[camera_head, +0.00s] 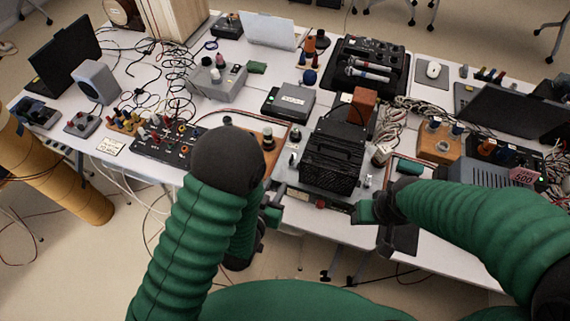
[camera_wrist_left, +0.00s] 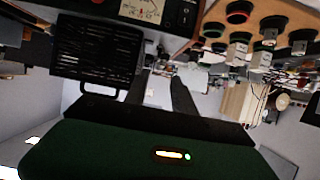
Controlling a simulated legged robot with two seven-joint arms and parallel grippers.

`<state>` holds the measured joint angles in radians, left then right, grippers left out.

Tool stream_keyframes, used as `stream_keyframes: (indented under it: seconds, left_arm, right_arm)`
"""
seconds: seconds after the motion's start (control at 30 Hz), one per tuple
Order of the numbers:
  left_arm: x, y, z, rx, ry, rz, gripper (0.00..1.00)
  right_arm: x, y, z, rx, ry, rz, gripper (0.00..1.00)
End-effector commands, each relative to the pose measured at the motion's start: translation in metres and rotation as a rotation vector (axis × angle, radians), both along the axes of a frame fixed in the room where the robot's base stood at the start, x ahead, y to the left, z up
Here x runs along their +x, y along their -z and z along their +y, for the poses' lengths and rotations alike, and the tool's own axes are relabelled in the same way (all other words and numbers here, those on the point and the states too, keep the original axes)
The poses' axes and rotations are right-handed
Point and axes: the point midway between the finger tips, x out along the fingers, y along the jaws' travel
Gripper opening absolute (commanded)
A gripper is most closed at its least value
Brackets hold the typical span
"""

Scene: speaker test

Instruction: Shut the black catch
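A black ribbed box (camera_head: 332,162) with a handle stands near the front edge of the table, in the middle of the head view. It also shows at the upper left of the left wrist view (camera_wrist_left: 97,48). I cannot make out a separate black catch. My left gripper (camera_head: 271,214) is just left of the box's front, partly hidden by my arm. In the left wrist view its two dark fingers (camera_wrist_left: 150,95) stand apart with nothing between them. My right gripper (camera_head: 366,211) is at the table edge, right of the box's front; its opening is unclear.
A small black device (camera_head: 288,102) sits behind the box, and an open black microphone case (camera_head: 367,75) is farther back. A black panel with knobs (camera_head: 165,146) lies to the left. A wooden block with knobs (camera_head: 440,140) and cables crowd the right.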

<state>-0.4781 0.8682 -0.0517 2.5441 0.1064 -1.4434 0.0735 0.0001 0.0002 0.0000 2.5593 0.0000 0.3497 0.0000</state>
Motion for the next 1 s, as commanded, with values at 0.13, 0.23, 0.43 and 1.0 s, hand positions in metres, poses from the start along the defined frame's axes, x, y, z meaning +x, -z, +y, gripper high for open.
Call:
stream_keyframes:
  seconds: [0.13, 0.23, 0.43, 1.0]
  left_arm:
    - [0.012, 0.016, -0.006, -0.003, 0.001, -0.007, 0.31]
    - [0.019, 0.016, -0.008, -0.001, 0.001, -0.006, 0.31]
    - [0.069, 0.031, -0.023, 0.001, 0.0, 0.001, 0.31]
    - [0.139, 0.062, -0.046, 0.001, 0.0, 0.001, 0.31]
  right_arm:
    - [-0.001, 0.046, 0.0, 0.0, 0.0, 0.001, 0.54]
    - [-0.001, 0.061, 0.0, 0.0, 0.0, 0.002, 0.54]
    - [0.0, 0.046, 0.0, 0.0, 0.0, 0.0, 0.54]
    - [-0.001, 0.045, 0.0, 0.0, 0.0, 0.001, 0.54]
